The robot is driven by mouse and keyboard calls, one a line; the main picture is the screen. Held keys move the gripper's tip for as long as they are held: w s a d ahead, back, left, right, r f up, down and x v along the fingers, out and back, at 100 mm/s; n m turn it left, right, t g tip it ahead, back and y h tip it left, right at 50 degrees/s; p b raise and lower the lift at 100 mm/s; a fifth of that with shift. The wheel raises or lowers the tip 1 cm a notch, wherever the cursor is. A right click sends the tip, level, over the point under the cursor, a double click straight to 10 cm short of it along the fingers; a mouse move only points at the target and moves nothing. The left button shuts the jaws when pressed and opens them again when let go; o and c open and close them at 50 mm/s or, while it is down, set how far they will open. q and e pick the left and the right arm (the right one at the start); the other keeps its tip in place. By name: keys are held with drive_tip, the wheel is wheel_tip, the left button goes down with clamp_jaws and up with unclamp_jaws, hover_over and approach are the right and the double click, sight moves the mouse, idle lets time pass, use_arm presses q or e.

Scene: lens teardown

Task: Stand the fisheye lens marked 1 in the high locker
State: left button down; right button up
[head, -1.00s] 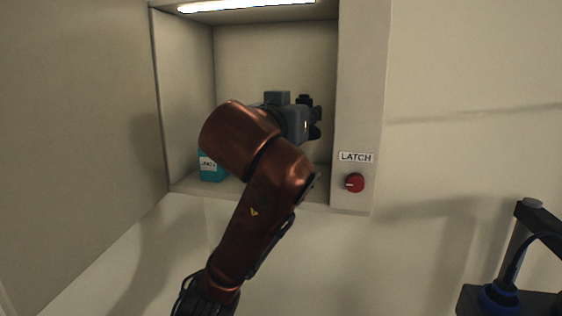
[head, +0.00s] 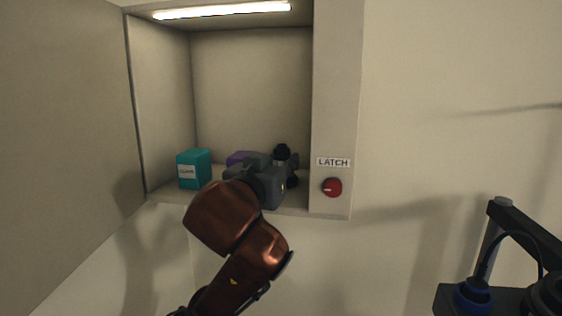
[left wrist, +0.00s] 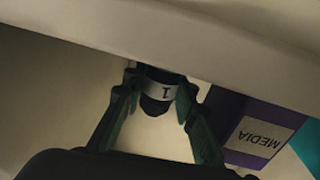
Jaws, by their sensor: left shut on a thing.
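My right gripper is not in view.
A teal box (head: 194,169) with a label stands at the locker's left. A purple box (head: 240,157), labelled MEDIA in the left wrist view (left wrist: 249,130), stands behind my gripper. A red knob (head: 332,187) sits under the LATCH sign. A black apparatus (head: 500,225) stands lower right.

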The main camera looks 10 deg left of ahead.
use_arm(q)
drive_tip(key=shift+f, duration=0.25)
drive_tip(key=c, duration=1.8)
unclamp_jaws()
drive_tip(key=shift+w, duration=0.1)
drive_tip(key=shift+c, duration=0.2)
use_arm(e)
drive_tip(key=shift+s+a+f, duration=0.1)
use_arm(q)
drive_tip(key=shift+r, duration=0.1)
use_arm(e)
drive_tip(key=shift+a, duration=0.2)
